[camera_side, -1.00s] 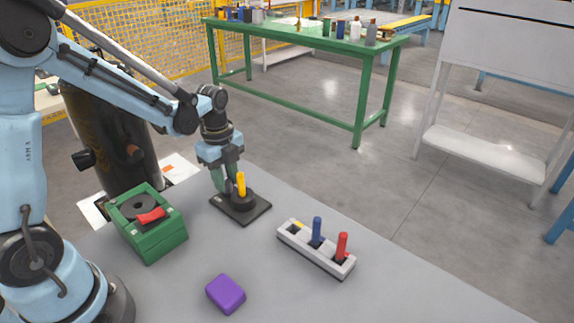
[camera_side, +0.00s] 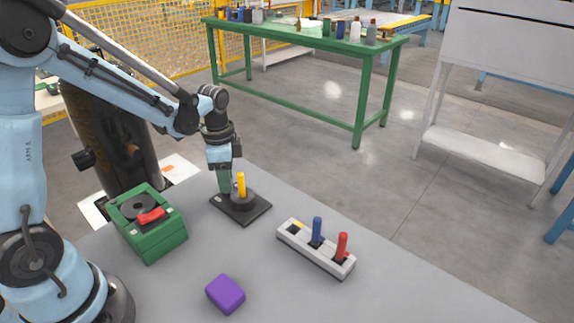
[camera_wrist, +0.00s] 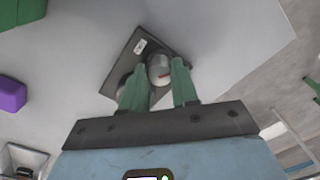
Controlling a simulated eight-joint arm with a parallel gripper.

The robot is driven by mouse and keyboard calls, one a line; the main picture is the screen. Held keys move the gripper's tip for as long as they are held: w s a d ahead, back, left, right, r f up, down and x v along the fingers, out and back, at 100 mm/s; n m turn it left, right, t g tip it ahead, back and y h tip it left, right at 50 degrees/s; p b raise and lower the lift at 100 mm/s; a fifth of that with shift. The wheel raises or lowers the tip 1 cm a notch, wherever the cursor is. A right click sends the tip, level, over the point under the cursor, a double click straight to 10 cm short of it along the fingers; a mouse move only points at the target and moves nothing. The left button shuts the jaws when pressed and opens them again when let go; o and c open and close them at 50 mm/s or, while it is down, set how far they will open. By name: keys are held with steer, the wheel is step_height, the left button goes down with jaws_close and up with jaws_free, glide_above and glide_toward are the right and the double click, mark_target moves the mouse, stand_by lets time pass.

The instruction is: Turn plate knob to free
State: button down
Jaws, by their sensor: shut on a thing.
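A dark square plate (camera_side: 256,213) lies on the grey table and carries a round dark base with an upright yellow peg (camera_side: 241,185). My gripper (camera_side: 224,188) points down at the plate's back left, right behind the peg. In the wrist view the plate (camera_wrist: 141,44) is partly hidden by my green fingers. A pale grey round knob (camera_wrist: 158,68) with a red mark sits between the fingers (camera_wrist: 159,85), which are shut on it. The yellow colour of the peg does not show in the wrist view.
A green box (camera_side: 160,240) with a red handle (camera_side: 151,215) stands to the left. A pale rack (camera_side: 300,249) holds a blue peg (camera_side: 317,230) and a red peg (camera_side: 342,245). A purple block (camera_side: 225,293) lies in front. The table between them is clear.

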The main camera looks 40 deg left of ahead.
steer(key=shift+n, duration=0.6)
steer(key=c, duration=0.8)
jaws_free()
steer(key=shift+c, duration=0.2)
steer(key=shift+d+m, duration=0.1)
steer(key=shift+m, duration=0.2)
